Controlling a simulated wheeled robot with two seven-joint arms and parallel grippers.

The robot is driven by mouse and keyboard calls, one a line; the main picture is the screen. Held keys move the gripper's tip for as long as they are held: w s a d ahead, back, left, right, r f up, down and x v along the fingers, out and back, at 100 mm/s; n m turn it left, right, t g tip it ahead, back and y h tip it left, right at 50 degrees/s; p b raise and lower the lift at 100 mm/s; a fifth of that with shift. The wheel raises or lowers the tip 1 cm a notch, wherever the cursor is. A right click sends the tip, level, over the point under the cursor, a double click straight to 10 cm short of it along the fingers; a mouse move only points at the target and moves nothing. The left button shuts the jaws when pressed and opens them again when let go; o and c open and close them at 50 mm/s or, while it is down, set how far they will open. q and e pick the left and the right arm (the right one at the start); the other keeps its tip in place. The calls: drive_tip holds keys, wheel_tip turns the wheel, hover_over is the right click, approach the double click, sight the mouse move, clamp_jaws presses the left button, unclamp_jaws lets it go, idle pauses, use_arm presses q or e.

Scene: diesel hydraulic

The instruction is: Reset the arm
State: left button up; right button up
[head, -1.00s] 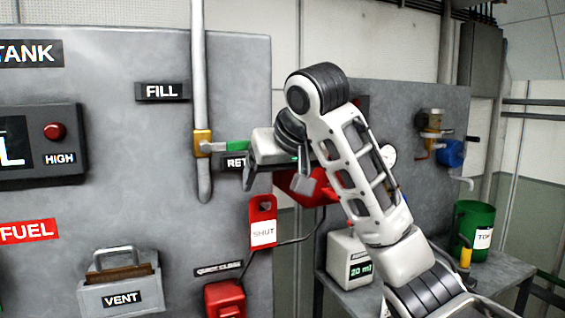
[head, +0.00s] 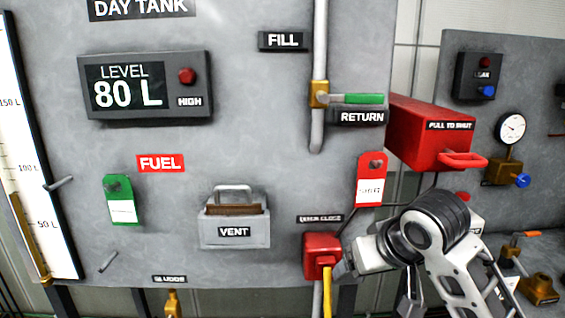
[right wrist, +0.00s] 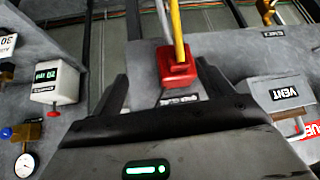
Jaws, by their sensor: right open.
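My right gripper (head: 375,285) is low in front of the panel, just right of the red quick-close box (head: 320,250), and its near finger seems to overlap the box's edge. In the right wrist view (right wrist: 165,88) the fingers are spread with nothing held. There the red box (right wrist: 177,65) shows beyond and between them; contact cannot be told. A yellow strip (head: 327,292) runs down from the box. The return valve's green handle (head: 362,98) lies horizontal, clear of the gripper. My left gripper is not in view.
A red pull-to-shut box (head: 425,130) juts out above my right arm. A red tag (head: 370,178) hangs above the gripper. The vent box (head: 235,228) stands out from the panel at left. A gauge (head: 512,128) and small valves are at right.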

drive_tip(key=s+d+f+g, duration=0.1)
drive_tip(key=s+f+g, duration=0.1)
drive_tip(key=s+f, duration=1.2)
drive_tip(key=s+d+f+g+h, duration=0.1)
drive_tip(key=s+d+f, duration=0.15)
drive_tip(key=s, duration=0.45)
drive_tip(key=s+d+f+h, duration=0.1)
drive_tip(key=s+d+f, duration=0.1)
drive_tip(key=s+f, duration=0.3)
drive_tip(key=w+a+f+t+y, duration=0.2)
drive_tip(key=w+a+f+t, duration=0.2)
drive_tip(key=f, duration=0.4)
drive_tip(key=shift+w+a+f+t+y, duration=0.4)
drive_tip(key=shift+w+t, duration=0.25)
drive_tip(key=shift+t, duration=0.45)
drive_tip(key=shift+r, duration=0.1)
